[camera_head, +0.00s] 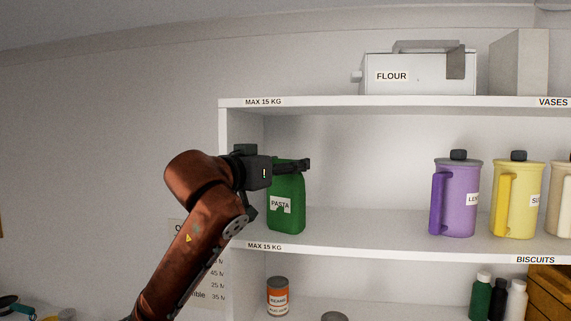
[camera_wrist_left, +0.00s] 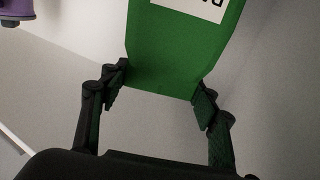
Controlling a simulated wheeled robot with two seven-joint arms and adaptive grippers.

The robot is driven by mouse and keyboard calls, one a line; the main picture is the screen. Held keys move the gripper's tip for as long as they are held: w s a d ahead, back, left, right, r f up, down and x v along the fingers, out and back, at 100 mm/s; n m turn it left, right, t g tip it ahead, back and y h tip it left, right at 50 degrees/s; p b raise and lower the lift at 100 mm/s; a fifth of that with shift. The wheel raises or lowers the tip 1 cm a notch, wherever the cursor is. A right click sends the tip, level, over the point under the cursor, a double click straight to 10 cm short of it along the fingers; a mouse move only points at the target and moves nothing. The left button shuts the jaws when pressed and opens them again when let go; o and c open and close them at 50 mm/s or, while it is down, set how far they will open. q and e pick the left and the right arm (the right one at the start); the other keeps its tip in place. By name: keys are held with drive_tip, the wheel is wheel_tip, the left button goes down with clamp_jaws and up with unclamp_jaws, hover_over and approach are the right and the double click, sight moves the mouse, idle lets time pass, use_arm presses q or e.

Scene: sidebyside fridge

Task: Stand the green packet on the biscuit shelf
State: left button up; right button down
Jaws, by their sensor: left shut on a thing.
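The green packet (camera_head: 288,190), labelled PASTA, is upright at the left end of the middle shelf (camera_head: 360,228), whose front edge carries the BISCUITS label. My left gripper (camera_head: 283,172) is shut on the packet's upper part, coming from the left front. In the left wrist view the green packet (camera_wrist_left: 180,50) sits between both fingers of the left gripper (camera_wrist_left: 160,96), and its white label is partly cut off. The packet's base is close to the shelf surface; I cannot tell whether it touches. My right gripper is not in view.
A purple jug (camera_head: 457,200) and a yellow jug (camera_head: 516,200) stand on the same shelf to the right, with free room between them and the packet. A FLOUR container (camera_head: 420,80) is on the shelf above. A beans can (camera_head: 278,297) is below. The shelf's left side panel is close.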

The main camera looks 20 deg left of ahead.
use_arm(q)
drive_tip(key=o, duration=1.6)
drive_tip(key=shift+w+f, duration=0.1)
drive_tip(key=shift+a, duration=0.1)
drive_tip(key=shift+r, duration=0.3)
drive_tip(key=s+a+b, duration=0.1)
drive_tip(key=s+b, duration=0.4)
drive_tip(key=s, duration=0.7)
drive_tip(key=shift+a+f+b, duration=0.15)
drive_tip(key=shift+a+b, duration=0.15)
drive_tip(key=shift+a, duration=0.05)
